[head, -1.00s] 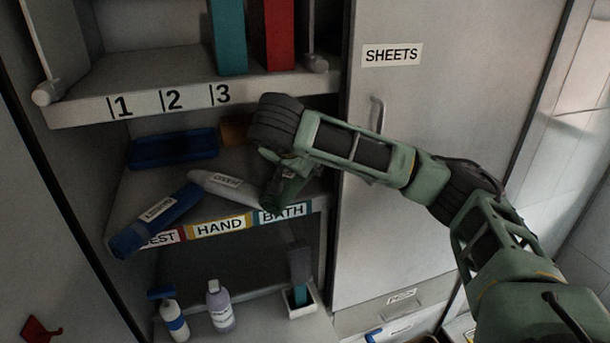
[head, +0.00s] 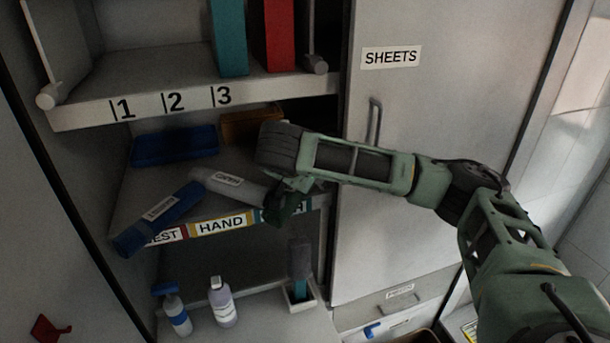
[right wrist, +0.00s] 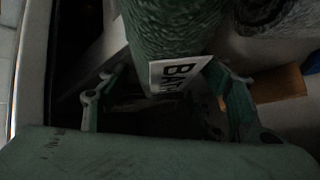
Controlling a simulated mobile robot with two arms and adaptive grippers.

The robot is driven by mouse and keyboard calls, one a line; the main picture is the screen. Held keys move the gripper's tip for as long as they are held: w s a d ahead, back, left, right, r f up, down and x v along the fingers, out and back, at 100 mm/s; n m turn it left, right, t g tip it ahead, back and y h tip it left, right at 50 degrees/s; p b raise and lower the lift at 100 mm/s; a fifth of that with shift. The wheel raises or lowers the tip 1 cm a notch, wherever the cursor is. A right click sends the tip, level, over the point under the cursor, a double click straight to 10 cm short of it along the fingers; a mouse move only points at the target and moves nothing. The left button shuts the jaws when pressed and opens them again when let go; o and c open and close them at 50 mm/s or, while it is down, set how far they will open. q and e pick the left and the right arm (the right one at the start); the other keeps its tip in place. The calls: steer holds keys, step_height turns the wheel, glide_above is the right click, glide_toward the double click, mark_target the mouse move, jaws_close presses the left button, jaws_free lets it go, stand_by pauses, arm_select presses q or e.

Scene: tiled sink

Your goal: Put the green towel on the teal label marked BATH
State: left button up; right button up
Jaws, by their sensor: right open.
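The green towel (right wrist: 175,30) is a dark roll with a white tag reading BAT. In the right wrist view its end lies between the spread fingers of my right gripper (right wrist: 162,78). In the head view a dark green end (head: 280,206) shows at the shelf's front edge, below my right gripper (head: 294,186). I cannot tell whether the towel rests on the shelf. The right gripper is open. My left gripper is out of view.
A grey towel (head: 238,188) and a blue towel (head: 150,222) lie to the left on the shelf, over the yellow HAND label (head: 220,224) and the red label (head: 168,236). A blue tray (head: 174,146) and orange box (head: 250,124) stand behind. The SHEETS door (head: 440,180) is right.

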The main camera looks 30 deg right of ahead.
mark_target(296, 194)
steer(key=shift+r, duration=0.1)
steer(key=shift+r, duration=0.15)
steer(key=shift+s+a+r, duration=0.2)
steer(key=shift+s+a, duration=0.05)
steer(key=shift+a, duration=0.1)
steer(key=p+v, duration=0.1)
steer(key=v, duration=0.9)
steer(key=shift+d+r, duration=0.1)
steer(key=shift+s+a+r, duration=0.25)
steer(key=shift+s+a, duration=0.05)
steer(key=shift+a, duration=0.05)
steer(key=shift+f, duration=0.1)
